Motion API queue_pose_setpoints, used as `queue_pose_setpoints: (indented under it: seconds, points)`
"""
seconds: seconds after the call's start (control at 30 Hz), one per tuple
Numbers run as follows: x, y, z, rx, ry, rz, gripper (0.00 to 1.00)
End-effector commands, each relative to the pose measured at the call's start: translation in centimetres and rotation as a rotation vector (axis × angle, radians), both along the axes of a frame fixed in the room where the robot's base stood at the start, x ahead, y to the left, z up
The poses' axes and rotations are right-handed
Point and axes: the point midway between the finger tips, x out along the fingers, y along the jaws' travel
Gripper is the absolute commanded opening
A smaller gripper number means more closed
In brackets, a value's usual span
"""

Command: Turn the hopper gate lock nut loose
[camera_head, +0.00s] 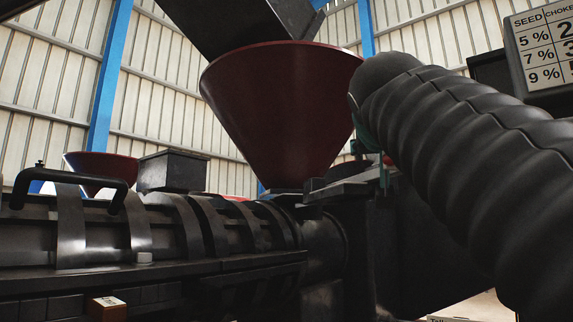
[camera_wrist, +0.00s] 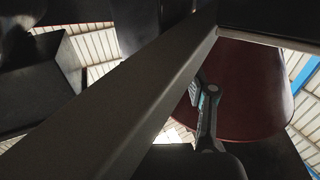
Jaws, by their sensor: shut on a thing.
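The dark red hopper (camera_head: 283,110) stands on the dark press body in the head view, its narrow foot near the picture's middle. It also shows in the wrist view (camera_wrist: 255,90). A flat grey gate plate (camera_head: 345,188) sits just right of the hopper's foot. The hopper gate lock nut cannot be made out in either view. My gripper (camera_wrist: 203,110) shows partly in the wrist view, one dark jointed finger with a ribbed pad beside the hopper. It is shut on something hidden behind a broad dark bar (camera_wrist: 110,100). In the head view my sleeved arm hides it.
The press barrel (camera_head: 150,240) with a black handle (camera_head: 70,180) runs along the left. A dark chute (camera_head: 235,22) hangs over the hopper. A chart panel (camera_head: 545,45) is at upper right. A second red hopper (camera_head: 100,168) stands behind. The bar crosses close before the wrist camera.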

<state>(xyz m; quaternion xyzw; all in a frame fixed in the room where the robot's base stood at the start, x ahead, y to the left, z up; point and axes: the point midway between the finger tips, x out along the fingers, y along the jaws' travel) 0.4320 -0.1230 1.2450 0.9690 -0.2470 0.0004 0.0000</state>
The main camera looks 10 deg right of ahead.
Motion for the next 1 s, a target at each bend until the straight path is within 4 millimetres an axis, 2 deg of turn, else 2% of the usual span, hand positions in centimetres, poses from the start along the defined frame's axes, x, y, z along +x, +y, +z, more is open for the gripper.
queue_pose_setpoints:
  seconds: [0.3, 0.33, 0.43, 1.0]
  points:
    - [0.0, 0.0, 0.04, -0.001, 0.0, 0.0, 0.21]
    - [0.0, 0.0, 0.04, -0.001, 0.0, 0.0, 0.58]
    - [0.01, 0.0, 0.03, -0.001, 0.0, 0.0, 0.82]
    - [0.09, 0.13, -0.08, 0.001, 0.001, -0.035, 0.82]
